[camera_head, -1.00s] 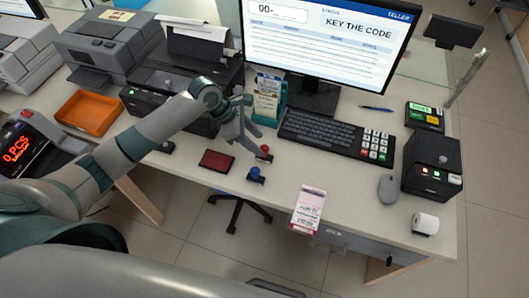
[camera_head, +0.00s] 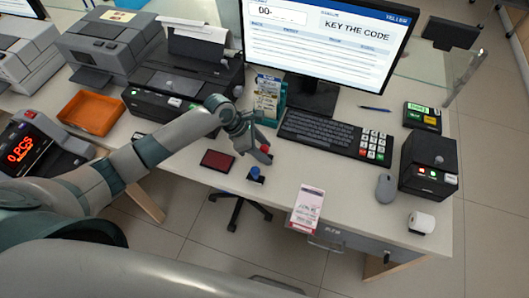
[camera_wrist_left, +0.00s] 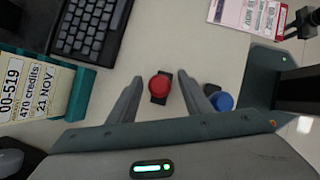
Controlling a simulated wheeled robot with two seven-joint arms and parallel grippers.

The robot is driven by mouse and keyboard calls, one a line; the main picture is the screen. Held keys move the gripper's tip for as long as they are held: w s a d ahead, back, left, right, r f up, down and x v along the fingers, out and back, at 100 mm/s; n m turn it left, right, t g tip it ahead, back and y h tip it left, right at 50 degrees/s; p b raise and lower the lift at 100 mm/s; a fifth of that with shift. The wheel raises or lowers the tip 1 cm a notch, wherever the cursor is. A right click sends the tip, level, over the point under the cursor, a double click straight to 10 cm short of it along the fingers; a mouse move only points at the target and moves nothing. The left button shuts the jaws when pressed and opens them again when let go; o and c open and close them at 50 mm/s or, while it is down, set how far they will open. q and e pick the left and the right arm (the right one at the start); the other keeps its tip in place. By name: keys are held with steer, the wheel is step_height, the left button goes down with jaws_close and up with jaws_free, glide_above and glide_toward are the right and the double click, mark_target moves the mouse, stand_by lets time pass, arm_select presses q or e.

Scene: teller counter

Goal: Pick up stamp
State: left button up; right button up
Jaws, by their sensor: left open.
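A stamp with a red knob (camera_head: 265,149) stands on the counter, partly hidden by my left gripper in the head view. My left gripper (camera_head: 257,152) is open and reaches down over it. In the left wrist view the red-knobbed stamp (camera_wrist_left: 160,86) shows between the two spread fingers of the left gripper (camera_wrist_left: 160,80), with gaps at its sides. A stamp with a blue knob (camera_head: 255,172) stands just in front of the red one; in the left wrist view it (camera_wrist_left: 222,101) lies just outside the right-hand finger.
A dark red pad (camera_head: 217,160) lies left of the stamps. A teal holder with a printed slip (camera_head: 268,98) stands behind, with the keyboard (camera_head: 322,133) to its right. A pink-and-white slip (camera_head: 306,208) is at the counter's front edge. Counter right of the stamps is clear.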

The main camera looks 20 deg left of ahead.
mark_target(264, 147)
stand_by(0.4)
arm_select(q)
steer(key=c, duration=1.1)
steer(key=shift+c, duration=0.2)
steer(key=shift+r, duration=0.15)
steer(key=shift+r+b, duration=0.3)
steer(key=shift+r, duration=0.25)
step_height(264, 147, up, 2)
steer(key=shift+r+b, duration=0.2)
steer(key=shift+b, duration=0.25)
steer(key=s+d+r+b, duration=0.1)
steer(key=s+d+r, duration=0.5)
steer(key=s, duration=0.3)
steer(key=shift+s+d+r+b, duration=0.3)
steer(key=shift+d+r+b, duration=0.05)
steer(key=shift+r, duration=0.3)
